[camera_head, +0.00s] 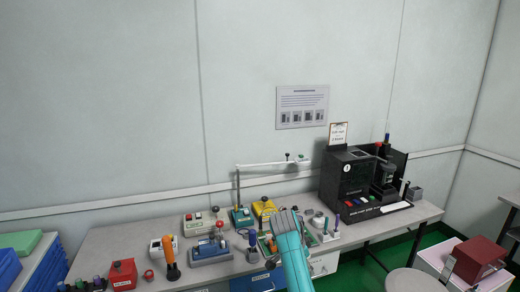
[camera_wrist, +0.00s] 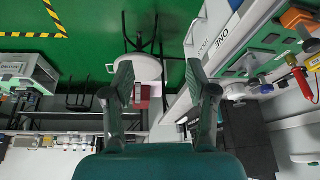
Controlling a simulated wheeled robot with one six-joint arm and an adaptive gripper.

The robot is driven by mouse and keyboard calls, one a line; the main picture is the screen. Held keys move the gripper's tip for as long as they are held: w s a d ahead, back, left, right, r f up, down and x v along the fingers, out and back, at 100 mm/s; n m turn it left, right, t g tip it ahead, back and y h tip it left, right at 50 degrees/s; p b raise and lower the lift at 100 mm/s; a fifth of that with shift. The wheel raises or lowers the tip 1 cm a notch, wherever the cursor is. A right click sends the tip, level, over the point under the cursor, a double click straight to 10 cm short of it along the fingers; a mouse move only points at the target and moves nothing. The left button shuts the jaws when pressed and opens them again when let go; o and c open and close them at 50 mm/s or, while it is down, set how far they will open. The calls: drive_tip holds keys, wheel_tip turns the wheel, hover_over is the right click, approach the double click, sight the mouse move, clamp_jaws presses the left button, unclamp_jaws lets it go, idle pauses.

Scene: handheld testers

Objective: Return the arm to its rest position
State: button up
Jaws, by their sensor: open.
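My gripper (camera_wrist: 158,82) is open in the wrist view, its two dark fingers spread apart with nothing between them. Beyond the fingers are green floor and a round white stool. In the head view my teal arm (camera_head: 292,262) rises from the bottom edge in front of the bench, with a grey part at its upper end. The arm hides part of the bench top and some of the things there. I cannot make out the fingers in the head view.
The grey workbench (camera_head: 130,243) holds several handheld testers and tools, including an orange-handled one (camera_head: 171,262) and a red box (camera_head: 122,273). A black machine (camera_head: 350,180) stands at its right. A stool (camera_head: 415,281) and a red box on a pink-sided cart (camera_head: 478,258) are lower right.

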drive_tip(key=s+d+f+n+t+y, duration=0.1)
drive_tip(key=s+f+n, duration=0.1)
drive_tip(key=s+f, duration=0.6)
drive_tip(key=s+d+f+n+t, duration=0.2)
drive_tip(key=s+f, duration=0.2)
drive_tip(key=f, duration=0.8)
drive_tip(key=s+f+n+t+y, duration=0.1)
drive_tip(key=s+f+n+t, duration=0.15)
drive_tip(key=s, duration=0.75)
drive_tip(key=s+f+n+t+y, duration=0.1)
drive_tip(key=s+f, duration=0.3)
drive_tip(key=s, duration=0.5)
drive_tip(key=s+r+n+t, duration=0.1)
drive_tip(key=s+r+n, duration=0.15)
drive_tip(key=s, duration=0.85)
drive_tip(key=s+d+r+n+t, duration=0.1)
drive_tip(key=s+r+t, duration=0.3)
drive_tip(key=s+r, duration=1.8)
wheel_tip(320, 180, up, 3)
drive_tip(key=shift+d+r+n+t+y, duration=0.15)
drive_tip(key=shift+n+t+y, duration=0.25)
drive_tip(key=shift+n, duration=0.2)
